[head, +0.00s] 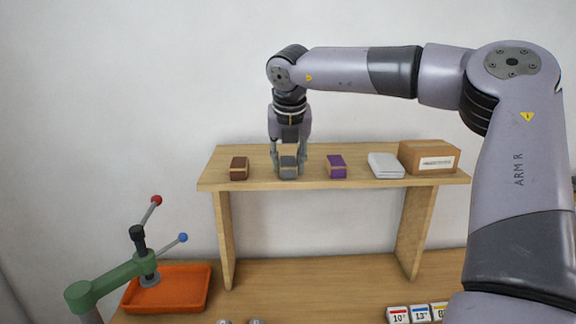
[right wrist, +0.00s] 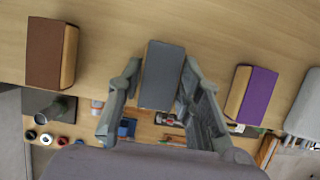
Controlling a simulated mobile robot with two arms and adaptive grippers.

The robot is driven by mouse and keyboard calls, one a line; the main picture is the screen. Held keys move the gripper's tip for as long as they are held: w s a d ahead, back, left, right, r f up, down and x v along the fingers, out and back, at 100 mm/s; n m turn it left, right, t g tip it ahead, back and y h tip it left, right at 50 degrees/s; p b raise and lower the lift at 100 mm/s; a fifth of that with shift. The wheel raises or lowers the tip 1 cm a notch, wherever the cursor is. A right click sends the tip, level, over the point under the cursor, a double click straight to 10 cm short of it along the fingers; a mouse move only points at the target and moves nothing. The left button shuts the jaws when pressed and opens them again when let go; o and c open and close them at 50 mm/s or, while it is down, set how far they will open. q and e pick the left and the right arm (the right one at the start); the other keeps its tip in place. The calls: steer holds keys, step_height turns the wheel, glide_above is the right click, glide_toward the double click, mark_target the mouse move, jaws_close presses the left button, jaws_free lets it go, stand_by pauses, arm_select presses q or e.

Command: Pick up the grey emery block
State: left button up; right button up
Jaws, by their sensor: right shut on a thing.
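The grey emery block (head: 288,168) is on the raised wooden shelf, between a brown block and a purple block. In the right wrist view the grey emery block (right wrist: 161,76) lies between the fingers. My right gripper (head: 289,165) reaches down from above and is shut on the block. In the right wrist view the right gripper's fingers (right wrist: 158,85) flank the block's two long sides. I cannot tell whether the block is lifted off the shelf. My left gripper is not in view.
The brown block (head: 239,168), purple block (head: 337,167), white packet (head: 385,166) and cardboard box (head: 429,157) share the shelf (head: 220,185). Below stand an orange tray (head: 190,293), a green jig arm (head: 112,281) and number cards (head: 420,313).

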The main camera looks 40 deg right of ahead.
steer(key=shift+r, duration=0.1)
steer(key=shift+r, duration=0.55)
step_height(320, 180, up, 10)
steer(key=b, duration=0.2)
step_height(320, 180, up, 9)
steer(key=p, duration=0.4)
glide_above(288, 162)
steer(key=shift+f, duration=0.15)
steer(key=shift+a, duration=0.1)
steer(key=o, duration=0.6)
steer(key=c, duration=0.5)
steer(key=shift+s, duration=0.1)
